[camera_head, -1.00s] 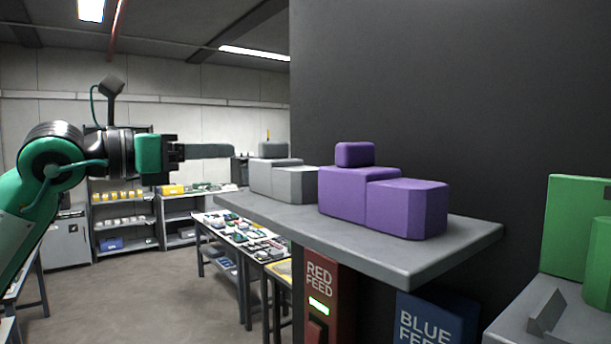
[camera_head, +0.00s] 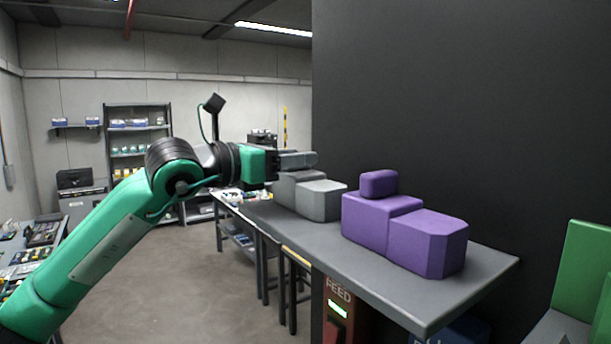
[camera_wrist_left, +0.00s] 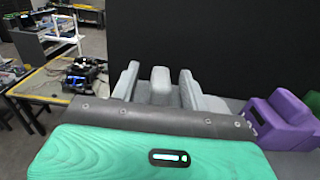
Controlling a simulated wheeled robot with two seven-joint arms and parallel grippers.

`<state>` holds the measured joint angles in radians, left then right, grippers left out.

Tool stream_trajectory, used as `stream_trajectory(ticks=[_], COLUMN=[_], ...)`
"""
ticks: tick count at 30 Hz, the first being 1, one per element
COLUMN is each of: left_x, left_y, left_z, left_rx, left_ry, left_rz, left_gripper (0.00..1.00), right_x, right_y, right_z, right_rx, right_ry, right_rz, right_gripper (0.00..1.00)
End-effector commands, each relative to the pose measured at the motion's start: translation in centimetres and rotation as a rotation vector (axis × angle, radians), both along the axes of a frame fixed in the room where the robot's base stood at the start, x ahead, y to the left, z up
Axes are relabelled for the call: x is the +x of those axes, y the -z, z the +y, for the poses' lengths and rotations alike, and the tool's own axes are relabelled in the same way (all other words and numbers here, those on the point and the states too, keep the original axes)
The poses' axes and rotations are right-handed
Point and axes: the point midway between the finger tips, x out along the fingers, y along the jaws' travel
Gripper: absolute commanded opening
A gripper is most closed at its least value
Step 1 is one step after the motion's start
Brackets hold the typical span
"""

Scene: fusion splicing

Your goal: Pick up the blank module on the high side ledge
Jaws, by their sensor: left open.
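The blank module, a plain grey stepped block (camera_head: 321,201), sits on the far end of the grey side ledge (camera_head: 395,290). My left gripper (camera_head: 299,160) is open at its top, covering its raised knob in the head view. In the left wrist view the grey knob (camera_wrist_left: 160,77) stands between the two spread fingers (camera_wrist_left: 158,70), with a gap visible on each side. My right gripper is not in view.
A purple stepped module (camera_head: 425,240) sits on the near part of the same ledge, close to the grey one. A dark wall (camera_head: 450,100) rises behind the ledge. A green block (camera_head: 588,265) stands at the right. The ledge's front corner is bare.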

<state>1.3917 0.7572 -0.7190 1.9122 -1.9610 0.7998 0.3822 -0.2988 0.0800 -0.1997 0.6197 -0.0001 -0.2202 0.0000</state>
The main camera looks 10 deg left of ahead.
Motion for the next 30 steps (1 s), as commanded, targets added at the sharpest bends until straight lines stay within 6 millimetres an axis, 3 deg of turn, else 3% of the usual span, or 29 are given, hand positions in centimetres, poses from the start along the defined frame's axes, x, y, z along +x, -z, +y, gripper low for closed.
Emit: stream_trajectory(ticks=[1, 6, 16, 17, 24, 30], left_x=[0.3, 1.5, 1.8, 1.8, 1.8, 1.8], left_y=[-0.6, -0.3, 0.0, 0.0, 0.0, -0.1], left_z=[-0.4, -1.5, -1.8, -1.8, -1.8, -1.8], left_rx=[0.0, -0.001, -0.001, -0.001, -0.001, -0.001], left_ry=[0.001, 0.001, 0.001, 0.001, 0.001, 0.001], left_rz=[0.001, 0.002, 0.001, 0.001, 0.001, 0.0], left_gripper=[0.45, 0.45, 0.45, 0.43, 0.0, 0.0], right_x=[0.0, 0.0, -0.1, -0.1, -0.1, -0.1], right_y=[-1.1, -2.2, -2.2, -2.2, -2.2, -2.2], right_z=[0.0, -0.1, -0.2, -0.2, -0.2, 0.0], right_rx=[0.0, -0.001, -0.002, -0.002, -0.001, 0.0], right_ry=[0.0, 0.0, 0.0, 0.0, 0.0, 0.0], right_rz=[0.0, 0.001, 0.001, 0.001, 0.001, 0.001], right_gripper=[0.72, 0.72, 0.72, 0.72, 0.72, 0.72])
